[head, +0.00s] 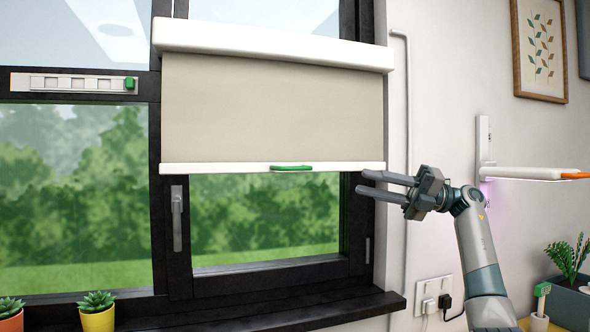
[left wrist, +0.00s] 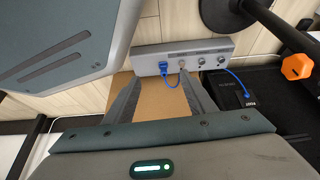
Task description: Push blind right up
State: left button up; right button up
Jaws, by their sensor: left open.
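The right blind (head: 270,105) is a beige roller blind partly lowered over the right window, under a white top casing. Its white bottom bar (head: 220,168) has a green handle (head: 291,168) near the middle. My right gripper (head: 364,182) is open and empty, its fingers pointing left, just below the right end of the bar and well right of the handle. I cannot tell whether a finger touches the bar. My left gripper (left wrist: 160,90) is open and empty in the left wrist view, away from the blind; it is not in the head view.
A dark sill (head: 260,312) runs below the window, with potted plants (head: 97,310) at left. A window handle (head: 177,218) is below the blind. A lamp (head: 530,174) stands out at right. A grey box (left wrist: 185,55) with blue cables is beyond my left fingers.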

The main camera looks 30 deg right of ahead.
aim_at(298, 168)
jog(key=p+x, duration=0.3)
jog(key=x, duration=1.1)
jog(key=shift+w+a, duration=0.1)
jog(key=shift+a, duration=0.05)
jog(key=shift+p+x, duration=0.35)
jog(key=shift+x, duration=0.65)
pick_arm(q)
jog(key=shift+w+d+r+t+h, duration=0.2)
jog(key=shift+w+d+r+t, duration=0.3)
jog(key=shift+d+r, duration=0.2)
jog(key=shift+w+d+r+t+h, duration=0.2)
jog(key=shift+w+d+r+t, duration=0.15)
jog(key=shift+d+r+t, duration=0.3)
pick_arm(e)
jog(key=shift+w+a, duration=0.35)
jog(key=shift+a, duration=0.15)
grip_shut()
